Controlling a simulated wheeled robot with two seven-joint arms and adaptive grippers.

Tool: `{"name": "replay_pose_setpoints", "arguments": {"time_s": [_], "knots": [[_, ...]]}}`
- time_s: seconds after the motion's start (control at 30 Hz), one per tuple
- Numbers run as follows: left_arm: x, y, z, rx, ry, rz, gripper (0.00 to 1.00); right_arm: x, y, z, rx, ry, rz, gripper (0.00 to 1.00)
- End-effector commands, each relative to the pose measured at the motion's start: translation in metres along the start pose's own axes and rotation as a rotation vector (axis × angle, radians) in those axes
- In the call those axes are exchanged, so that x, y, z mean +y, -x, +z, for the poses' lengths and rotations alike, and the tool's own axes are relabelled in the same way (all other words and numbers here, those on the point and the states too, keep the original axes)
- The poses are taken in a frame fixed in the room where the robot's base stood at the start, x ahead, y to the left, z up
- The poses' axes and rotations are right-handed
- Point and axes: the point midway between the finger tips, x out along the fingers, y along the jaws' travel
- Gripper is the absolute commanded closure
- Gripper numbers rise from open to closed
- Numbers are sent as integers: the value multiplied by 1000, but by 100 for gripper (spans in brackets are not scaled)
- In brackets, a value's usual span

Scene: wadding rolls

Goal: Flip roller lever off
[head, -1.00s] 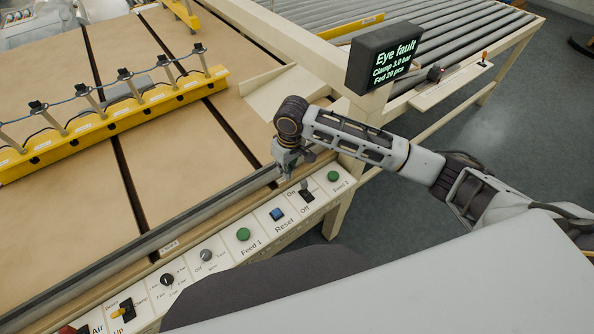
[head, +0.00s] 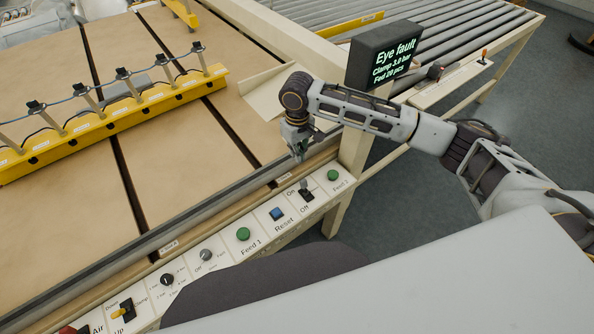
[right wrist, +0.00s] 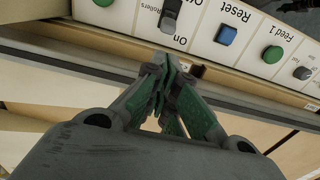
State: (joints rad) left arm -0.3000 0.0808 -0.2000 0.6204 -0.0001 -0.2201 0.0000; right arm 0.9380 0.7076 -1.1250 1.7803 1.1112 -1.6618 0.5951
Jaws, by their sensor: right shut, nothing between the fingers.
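The roller lever (head: 306,193) is a small grey handle on a black base, on the white control panel between the Reset button and the right green button. Its On and Off labels sit beside it, and the handle looks tilted up, away from Off. It also shows at the top of the right wrist view (right wrist: 171,12). My right gripper (head: 299,159) points down just behind the lever, apart from it, over the panel's back edge. In the right wrist view its green-sided fingers (right wrist: 167,66) are together and empty. My left gripper is not in view.
The blue Reset button (head: 277,214) and green Feed 1 button (head: 243,234) are left of the lever. Another green button (head: 333,176) is close on its right. A long metal rail (head: 190,228) runs behind the panel. The screen (head: 384,54) reads "Eye fault".

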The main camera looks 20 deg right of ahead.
Motion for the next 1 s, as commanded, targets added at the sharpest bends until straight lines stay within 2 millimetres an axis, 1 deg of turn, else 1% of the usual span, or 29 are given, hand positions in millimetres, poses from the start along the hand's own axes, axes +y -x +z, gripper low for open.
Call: {"name": "replay_pose_setpoints", "arguments": {"time_s": [0.17,0.37,0.57,0.8,1.0], "knots": [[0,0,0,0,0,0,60,0,-2,0,0,0,0,100],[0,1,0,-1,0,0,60,0,-12,0,-1,0,1,100],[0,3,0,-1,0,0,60,0,-33,0,-1,0,-1,100],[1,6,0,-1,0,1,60,0,-65,0,-1,-1,0,100],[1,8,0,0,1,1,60,0,-87,0,-1,0,0,100]]}}
